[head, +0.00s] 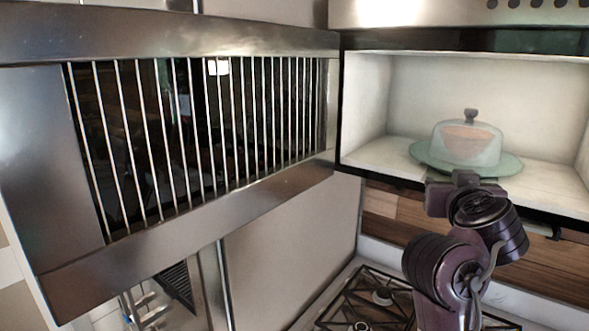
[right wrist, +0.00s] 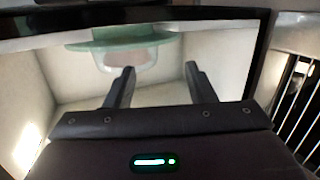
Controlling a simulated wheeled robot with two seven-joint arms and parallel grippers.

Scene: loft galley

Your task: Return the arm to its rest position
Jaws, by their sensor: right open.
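A green plate (head: 427,160) sits inside the open microwave (head: 360,85). A clear dome (head: 484,150) with a dark knob stands on it over something orange-brown. My right gripper (head: 466,179) is at the front edge of the microwave opening, just in front of the plate. In the right wrist view the two fingers of my right gripper (right wrist: 160,70) are apart with nothing between them. The green plate (right wrist: 115,44) shows beyond the fingertips there, apart from them. My left gripper is not in view.
The microwave door (head: 190,225), with a barred dark window, is swung wide open to the left. A gas stove with black grates (head: 350,300) lies below. Wooden panelling (head: 390,207) runs under the microwave.

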